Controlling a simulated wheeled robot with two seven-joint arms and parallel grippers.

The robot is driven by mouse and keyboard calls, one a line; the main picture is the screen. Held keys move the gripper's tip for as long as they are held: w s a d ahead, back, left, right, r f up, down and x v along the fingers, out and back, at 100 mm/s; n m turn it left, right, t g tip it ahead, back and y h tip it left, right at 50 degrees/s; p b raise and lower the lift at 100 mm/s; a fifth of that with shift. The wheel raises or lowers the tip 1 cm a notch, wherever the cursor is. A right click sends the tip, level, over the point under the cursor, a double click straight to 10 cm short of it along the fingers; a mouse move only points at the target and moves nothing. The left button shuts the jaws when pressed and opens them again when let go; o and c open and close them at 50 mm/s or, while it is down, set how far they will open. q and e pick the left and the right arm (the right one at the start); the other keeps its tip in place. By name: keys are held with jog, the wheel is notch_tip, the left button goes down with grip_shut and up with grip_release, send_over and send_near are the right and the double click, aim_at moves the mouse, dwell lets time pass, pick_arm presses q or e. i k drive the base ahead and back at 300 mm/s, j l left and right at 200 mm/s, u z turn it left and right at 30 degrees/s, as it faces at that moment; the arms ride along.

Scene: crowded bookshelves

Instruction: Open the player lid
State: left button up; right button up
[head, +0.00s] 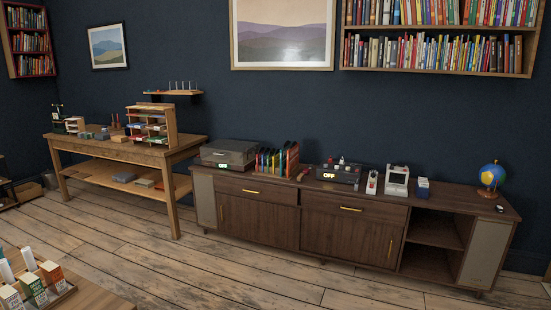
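The player (228,154) is a grey box with a smoky dark lid, at the left end of the long brown sideboard (350,208) by the wall. Its lid (229,147) looks shut. A small lit green display (222,166) shows on its front. Neither of my grippers is in the head view, and no part of my arms shows near the player.
Upright records or books in a wooden rack (277,160) stand just right of the player. A dark device reading OFF (338,174), small white items and a globe (492,175) follow. A wooden table (125,149) stands left. The plank floor (180,262) in front is clear.

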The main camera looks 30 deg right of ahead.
aim_at(229, 152)
jog(key=i+l+z, duration=0.1)
jog(key=i+l, duration=0.25)
jog(key=i+l+z, duration=0.1)
jog(key=i+l, duration=0.25)
jog(key=i, duration=0.15)
jog(key=i+l+z, duration=0.15)
jog(key=i+l, duration=0.15)
jog(key=i, duration=0.15)
jog(key=i+l+z, duration=0.1)
jog(key=i+l, duration=0.15)
jog(key=i, duration=0.2)
